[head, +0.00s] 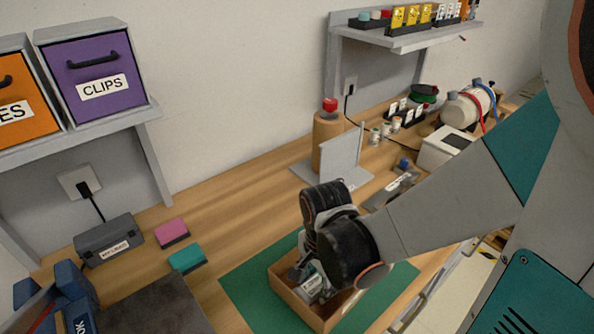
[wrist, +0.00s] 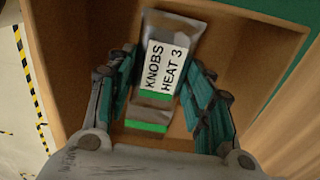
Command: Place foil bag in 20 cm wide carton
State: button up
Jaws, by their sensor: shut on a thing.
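The foil bag (wrist: 190,30) is grey with a white label reading "KNOBS HEAT 3" and a green stripe. A second grey patch with a green stripe lies just below it; I cannot tell if that is the same bag. My gripper (wrist: 157,72) is shut on the foil bag, with teal fingers on both sides. The bag is inside the brown carton (wrist: 62,62), between its walls; I cannot tell if it touches the floor. In the head view the open carton (head: 292,304) sits on a green mat, and the bag (head: 312,286) shows partly beneath my gripper.
The green mat (head: 240,285) lies on the wooden bench. Pink (head: 172,232) and teal (head: 187,260) blocks and a grey box (head: 108,240) stand left.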

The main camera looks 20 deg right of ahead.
jog(key=shift+f, duration=0.2)
jog(key=o, duration=1.2)
jog(key=shift+r, duration=0.1)
jog(key=shift+c, duration=0.2)
jog(key=shift+r, duration=0.1)
notch_tip(320, 180, up, 12)
jog(key=p, duration=0.6)
notch_tip(320, 180, up, 10)
jog(key=n+t, duration=0.6)
jog(key=n, duration=0.7)
send_over(318, 283)
jog(key=w, duration=0.1)
jog(key=shift+w+r+n+t, duration=0.15)
jog(key=shift+r+n+t, duration=0.45)
jog(key=shift+r+n, duration=0.1)
jog(key=shift+b, duration=0.3)
